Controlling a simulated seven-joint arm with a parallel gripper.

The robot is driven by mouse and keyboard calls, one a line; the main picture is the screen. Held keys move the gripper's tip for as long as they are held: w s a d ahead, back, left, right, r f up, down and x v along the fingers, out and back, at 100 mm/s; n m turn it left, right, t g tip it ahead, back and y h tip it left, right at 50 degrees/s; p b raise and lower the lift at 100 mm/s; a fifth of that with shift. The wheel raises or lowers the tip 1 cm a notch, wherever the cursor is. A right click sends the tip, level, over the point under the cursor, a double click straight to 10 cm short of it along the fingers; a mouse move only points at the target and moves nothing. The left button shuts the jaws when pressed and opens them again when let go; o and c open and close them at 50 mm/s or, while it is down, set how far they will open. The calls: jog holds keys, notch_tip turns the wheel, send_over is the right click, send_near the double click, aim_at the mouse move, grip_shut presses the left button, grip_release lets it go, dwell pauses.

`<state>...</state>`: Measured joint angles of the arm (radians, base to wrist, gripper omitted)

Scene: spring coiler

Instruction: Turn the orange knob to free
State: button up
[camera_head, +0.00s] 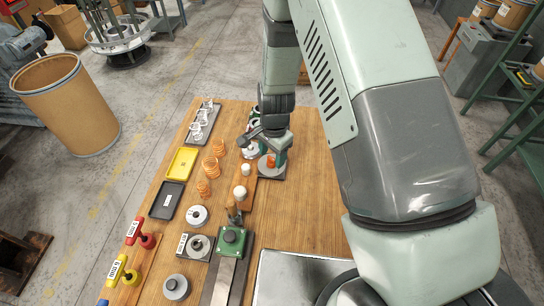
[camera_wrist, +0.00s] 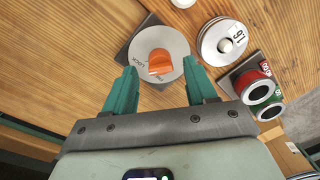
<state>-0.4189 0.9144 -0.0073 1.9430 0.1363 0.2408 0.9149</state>
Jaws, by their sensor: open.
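The orange knob (camera_wrist: 160,62) sits on a round pale dial (camera_wrist: 176,42) marked with words; one reads LOCK, and the other, by the knob's near end, is hard to read. The dial is on a dark square plate (camera_wrist: 136,30). In the head view the orange knob (camera_head: 270,161) shows beside my gripper (camera_head: 276,150). In the wrist view my gripper (camera_wrist: 163,88) is open, with its green fingers on either side of the knob's near end. No contact with the knob can be seen. The fingers' height above the dial is hard to tell.
Right of the dial in the wrist view are a stack of discs (camera_wrist: 222,42) and red and green cylinders (camera_wrist: 256,88). The wooden table also holds copper springs (camera_head: 210,166), a yellow tray (camera_head: 182,162) and a green device (camera_head: 232,240).

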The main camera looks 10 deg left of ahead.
jog(key=shift+f, duration=1.05)
jog(key=c, duration=1)
